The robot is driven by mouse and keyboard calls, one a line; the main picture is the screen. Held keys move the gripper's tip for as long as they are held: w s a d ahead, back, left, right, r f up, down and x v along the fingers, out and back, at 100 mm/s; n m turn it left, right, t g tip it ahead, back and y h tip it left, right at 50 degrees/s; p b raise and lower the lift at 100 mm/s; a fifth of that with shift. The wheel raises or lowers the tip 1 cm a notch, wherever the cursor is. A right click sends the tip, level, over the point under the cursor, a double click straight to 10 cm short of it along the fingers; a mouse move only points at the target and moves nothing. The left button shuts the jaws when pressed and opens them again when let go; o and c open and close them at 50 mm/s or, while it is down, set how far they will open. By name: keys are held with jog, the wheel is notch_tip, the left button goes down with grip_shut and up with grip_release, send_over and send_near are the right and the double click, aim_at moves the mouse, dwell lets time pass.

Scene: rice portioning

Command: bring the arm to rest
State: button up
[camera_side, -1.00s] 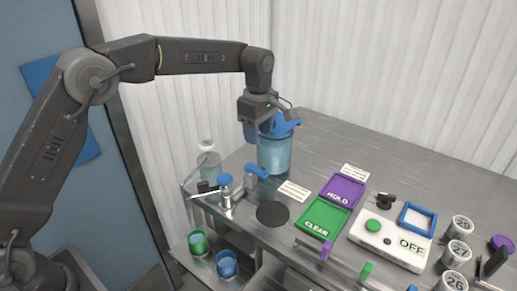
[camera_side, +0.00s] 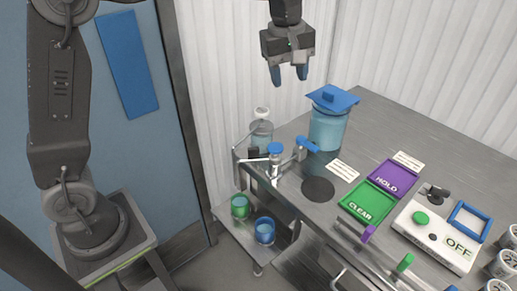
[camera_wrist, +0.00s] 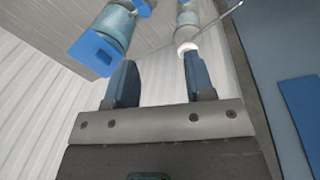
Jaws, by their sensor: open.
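My gripper (camera_side: 288,74) hangs in the air above and to the left of the blue-lidded container in the side view. Its two blue fingers point down, apart, with nothing between them. In the wrist view my gripper (camera_wrist: 158,85) also shows spread, empty fingers. The container (camera_side: 327,128) is a translucent blue tub standing on the metal table, with its blue lid (camera_side: 333,98) on top. The lid also shows in the wrist view (camera_wrist: 92,52), apart from the fingers.
A clear jar (camera_side: 261,135) and blue-handled taps (camera_side: 275,150) stand at the table's left edge. A green CLEAR tray (camera_side: 352,212), a purple HOLD tray (camera_side: 394,167) and a white OFF box (camera_side: 423,242) lie to the right. Green (camera_side: 240,206) and blue (camera_side: 264,230) cups sit on a lower shelf.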

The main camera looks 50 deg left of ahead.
jog(key=s+a+r+m+t, duration=0.2)
jog(key=s+m, duration=0.4)
jog(key=s, duration=0.7)
jog(key=s+a+f+m+t, duration=0.1)
jog(key=s+f+m, duration=0.1)
jog(key=s, duration=0.4)
jog(key=s+f+m+t, duration=0.1)
jog(key=s+f+m, duration=0.2)
jog(key=s+m, duration=0.2)
jog(key=shift+s+a+f, duration=0.15)
jog(key=shift+s+a, duration=0.25)
jog(key=shift+s, duration=0.25)
